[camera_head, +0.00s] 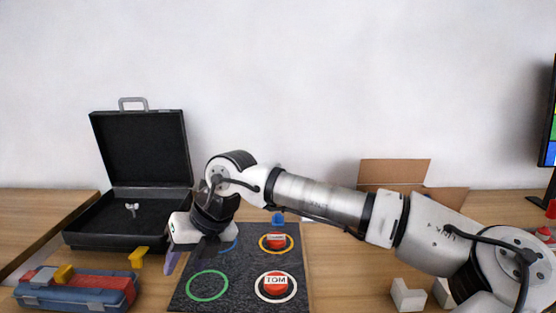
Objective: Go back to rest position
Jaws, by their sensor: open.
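My gripper (187,256) is at the left end of my arm, pointing down over the left part of a dark speckled pad (240,268). Its jaws are open and I see nothing between them. The pad has a green ring (207,286), a white ring around a red button (276,284) with lettering, a yellow ring around another red button (276,241), and a blue ring (229,245) partly hidden by my gripper. My arm stretches in from the right, above the table.
An open black case (130,190) with a small pale item stands at back left. A blue toolbox (75,290), a yellow piece (138,257), a blue piece (278,219), a cardboard box (394,172) and a white block (407,296) lie around. A screen edge (552,115) shows right.

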